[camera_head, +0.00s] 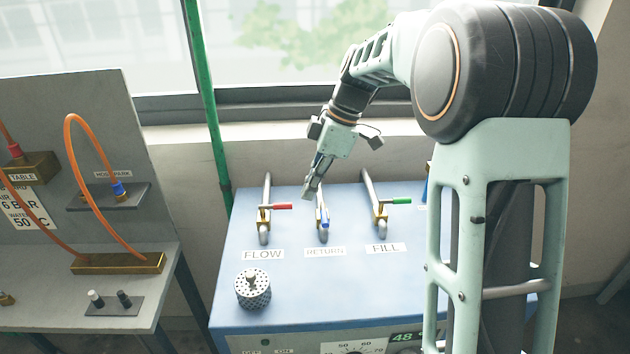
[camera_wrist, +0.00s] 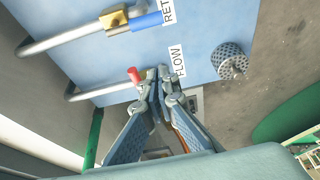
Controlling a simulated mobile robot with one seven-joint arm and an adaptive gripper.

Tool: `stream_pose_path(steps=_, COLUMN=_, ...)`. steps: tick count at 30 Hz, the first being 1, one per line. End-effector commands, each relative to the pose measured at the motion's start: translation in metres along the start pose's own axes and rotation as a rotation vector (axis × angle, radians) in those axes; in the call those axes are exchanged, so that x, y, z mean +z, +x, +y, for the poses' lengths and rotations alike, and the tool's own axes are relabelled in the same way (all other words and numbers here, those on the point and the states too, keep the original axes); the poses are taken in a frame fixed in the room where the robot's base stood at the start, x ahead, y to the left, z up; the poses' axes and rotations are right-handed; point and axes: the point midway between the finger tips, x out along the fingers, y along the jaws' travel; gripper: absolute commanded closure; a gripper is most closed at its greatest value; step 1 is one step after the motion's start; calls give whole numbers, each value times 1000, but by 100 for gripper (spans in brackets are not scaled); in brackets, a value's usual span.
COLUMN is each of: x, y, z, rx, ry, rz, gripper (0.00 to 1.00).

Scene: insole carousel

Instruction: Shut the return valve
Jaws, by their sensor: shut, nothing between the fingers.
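The return valve is the middle one on the blue console, behind the RETURN label (camera_head: 324,252). Its blue handle (camera_head: 325,218) lies along its pipe; it also shows in the wrist view (camera_wrist: 146,24) beside the brass body (camera_wrist: 115,20). My gripper (camera_head: 308,196) is shut and empty. It hangs above the console between the flow and return valves, in front of part of the return pipe. In the wrist view the fingertips (camera_wrist: 158,76) are close to the red handle in the picture, apart from the blue handle; contact with the red one cannot be told.
The flow valve's red handle (camera_head: 282,206) and the fill valve's green handle (camera_head: 400,201) both stick out rightward, across their pipes. A perforated metal cylinder (camera_head: 252,290) stands at the console's front left. A green pole (camera_head: 212,110) rises behind; a grey bench (camera_head: 70,300) stands left.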

Motion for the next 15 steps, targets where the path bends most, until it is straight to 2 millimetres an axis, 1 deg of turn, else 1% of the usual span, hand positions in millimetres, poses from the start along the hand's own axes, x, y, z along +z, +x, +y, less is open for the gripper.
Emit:
stream_pose_path(steps=1, x=-1, y=12, z=-2, rx=-6, ry=0, rz=0, gripper=100)
stream_pose_path(steps=6, x=-1, y=49, z=-1, rx=-6, ry=1, rz=0, gripper=100)
stream_pose_path(steps=8, x=-1, y=60, z=-1, rx=-5, ry=2, rz=-1, gripper=100)
stream_pose_path(steps=12, x=21, y=55, z=0, rx=0, ry=6, rz=-1, gripper=100)
stream_pose_path(steps=15, x=32, y=54, z=0, rx=1, ry=5, rz=-1, gripper=100)
